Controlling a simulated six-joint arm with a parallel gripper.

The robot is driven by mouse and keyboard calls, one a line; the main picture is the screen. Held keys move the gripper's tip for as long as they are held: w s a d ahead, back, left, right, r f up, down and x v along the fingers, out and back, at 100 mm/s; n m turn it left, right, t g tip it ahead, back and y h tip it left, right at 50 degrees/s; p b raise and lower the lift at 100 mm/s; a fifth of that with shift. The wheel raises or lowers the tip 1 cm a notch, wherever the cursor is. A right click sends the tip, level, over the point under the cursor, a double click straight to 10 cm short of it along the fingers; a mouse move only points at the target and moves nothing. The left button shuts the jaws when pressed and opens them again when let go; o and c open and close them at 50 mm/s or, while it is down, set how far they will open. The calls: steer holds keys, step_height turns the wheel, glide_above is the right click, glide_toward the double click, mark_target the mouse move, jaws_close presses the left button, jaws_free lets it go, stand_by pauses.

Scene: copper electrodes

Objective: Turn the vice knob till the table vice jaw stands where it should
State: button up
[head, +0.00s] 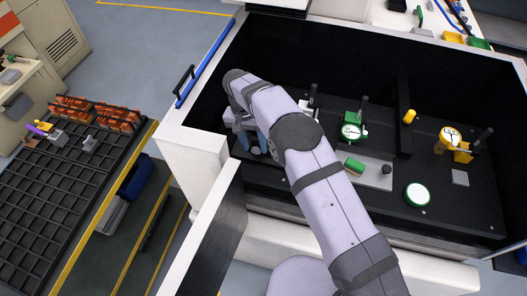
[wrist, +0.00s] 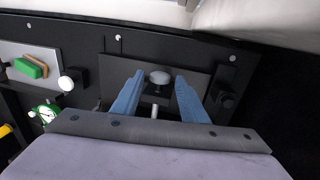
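The vice knob (wrist: 159,77) is a round grey disc on a dark mount in the wrist view. A short pale metal rod (wrist: 155,111) shows just below it. My gripper (wrist: 160,76) is open. Its two blue fingers stand on either side of the knob, with a visible gap on each side; their height relative to it is hard to judge. In the head view my gripper (head: 259,143) points down into the left part of the black box. The arm hides the knob there. The vice jaw cannot be clearly made out in either view.
Right of the arm in the head view are a green dial gauge (head: 352,130), a green block (head: 355,165) on a grey plate, a round green-rimmed white disc (head: 417,194) and a yellow gauge (head: 450,137). The box's white front wall (head: 420,262) is near the arm.

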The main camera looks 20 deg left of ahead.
steer(key=shift+f, duration=0.25)
stand_by(0.3)
steer(key=c, duration=0.9)
steer(key=shift+o, duration=0.2)
